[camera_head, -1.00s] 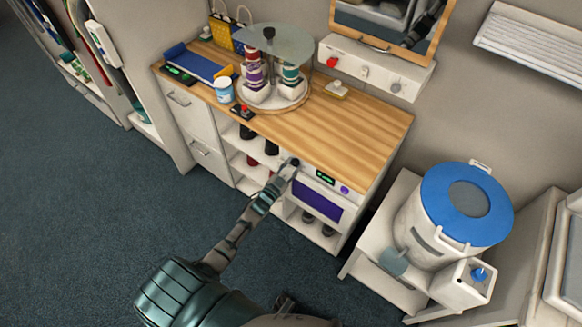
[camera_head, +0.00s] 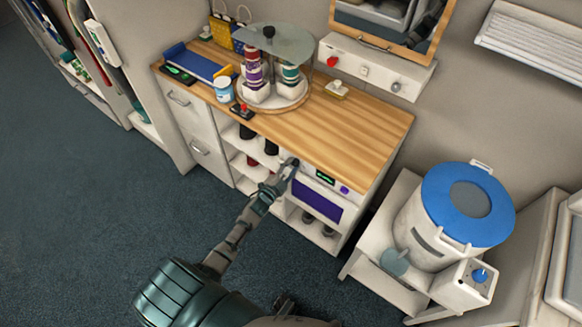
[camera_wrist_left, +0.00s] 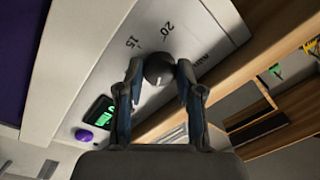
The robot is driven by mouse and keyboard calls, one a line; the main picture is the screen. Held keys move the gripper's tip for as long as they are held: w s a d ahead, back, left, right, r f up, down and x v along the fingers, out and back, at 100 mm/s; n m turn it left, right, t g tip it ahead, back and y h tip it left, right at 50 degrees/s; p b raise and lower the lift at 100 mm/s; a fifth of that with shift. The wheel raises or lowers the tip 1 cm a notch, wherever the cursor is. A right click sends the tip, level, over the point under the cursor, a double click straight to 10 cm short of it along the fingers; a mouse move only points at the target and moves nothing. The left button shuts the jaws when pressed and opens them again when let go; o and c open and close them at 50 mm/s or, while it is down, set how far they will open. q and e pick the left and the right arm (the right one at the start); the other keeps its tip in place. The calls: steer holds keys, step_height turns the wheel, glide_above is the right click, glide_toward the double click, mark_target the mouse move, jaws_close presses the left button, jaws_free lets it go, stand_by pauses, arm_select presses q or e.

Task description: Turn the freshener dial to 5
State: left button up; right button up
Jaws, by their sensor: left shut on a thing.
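The freshener is a white unit built in under the worktop, with a purple window (camera_head: 317,201), a green-lit display (camera_head: 325,177) and a purple button (camera_head: 344,189). Its dark round dial (camera_wrist_left: 158,67) shows in the left wrist view, on a white panel printed with 15, 20 and what looks like "min". A short light mark shows on the dial. My left gripper (camera_head: 291,164) is at the dial, and in the wrist view its fingers (camera_wrist_left: 158,76) are shut on the dial from both sides. My right gripper is not in view.
The wooden worktop (camera_head: 350,130) overhangs the unit and carries a round carousel (camera_head: 275,98) of bottles. A white pail with a blue lid (camera_head: 448,205) stands on a low stand at the right. The floor at the left is clear.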

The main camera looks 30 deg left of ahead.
arm_select(q)
steer(key=shift+r, duration=0.1)
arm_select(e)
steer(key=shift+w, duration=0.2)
arm_select(q)
steer(key=o, duration=1.1)
steer(key=shift+d, duration=0.1)
steer(key=shift+c, duration=0.2)
steer(key=shift+o, duration=0.6)
steer(key=shift+w, duration=0.1)
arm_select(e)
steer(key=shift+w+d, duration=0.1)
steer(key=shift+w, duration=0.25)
arm_select(q)
steer(key=shift+s, duration=0.4)
steer(key=s, duration=1.1)
steer(key=shift+a+f, duration=0.35)
steer(key=shift+f, duration=0.1)
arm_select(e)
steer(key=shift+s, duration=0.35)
arm_select(q)
steer(key=shift+s+f, duration=0.1)
